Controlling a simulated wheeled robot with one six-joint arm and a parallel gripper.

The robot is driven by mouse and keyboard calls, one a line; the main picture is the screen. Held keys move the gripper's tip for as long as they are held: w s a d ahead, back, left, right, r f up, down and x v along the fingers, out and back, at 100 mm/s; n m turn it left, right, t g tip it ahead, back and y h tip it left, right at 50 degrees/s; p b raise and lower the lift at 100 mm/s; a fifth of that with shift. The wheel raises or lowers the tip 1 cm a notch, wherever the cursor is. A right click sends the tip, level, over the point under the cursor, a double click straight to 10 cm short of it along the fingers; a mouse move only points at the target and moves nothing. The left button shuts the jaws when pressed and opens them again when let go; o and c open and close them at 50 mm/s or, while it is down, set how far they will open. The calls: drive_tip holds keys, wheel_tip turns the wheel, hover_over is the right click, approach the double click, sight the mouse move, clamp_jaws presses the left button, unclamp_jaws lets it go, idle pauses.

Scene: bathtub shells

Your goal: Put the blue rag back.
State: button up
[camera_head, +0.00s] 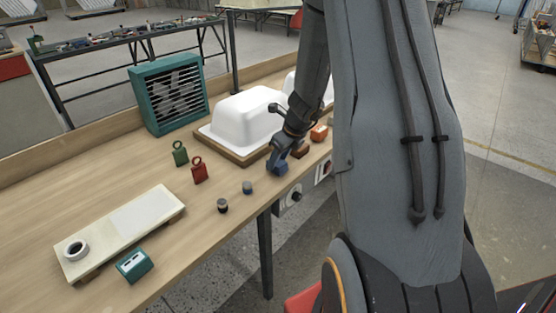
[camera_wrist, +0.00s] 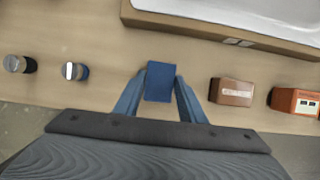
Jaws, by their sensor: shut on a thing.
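The blue rag (camera_wrist: 160,82) shows in the wrist view as a small folded dark-blue block. My gripper (camera_wrist: 160,98) is shut on it, with one blue finger along each side. In the head view my gripper (camera_head: 278,167) points down close to the bench's front edge, in front of the white bathtub shell (camera_head: 243,115). There the rag is hard to tell from the blue fingers. I cannot tell whether the rag touches the bench top or hangs just above it.
A brown box (camera_wrist: 231,92) and an orange box (camera_wrist: 295,102) stand right of my gripper; two small jars (camera_wrist: 19,64) (camera_wrist: 75,71) stand left.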

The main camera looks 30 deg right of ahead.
drive_tip(key=shift+f, duration=0.1)
drive_tip(key=o, duration=1.1)
drive_tip(key=shift+r, duration=0.35)
drive_tip(key=v, duration=1)
drive_tip(key=s+a+r+n+g, duration=0.1)
drive_tip(key=s+a+n, duration=0.8)
drive_tip(key=n, duration=0.7)
drive_tip(key=s+a+r+n+g+h, duration=0.1)
drive_tip(key=s+a+n+g, duration=0.1)
drive_tip(key=s+a+n, duration=0.7)
drive_tip(key=a+n, duration=0.1)
drive_tip(key=n, duration=0.6)
drive_tip(key=shift+s+h, duration=0.3)
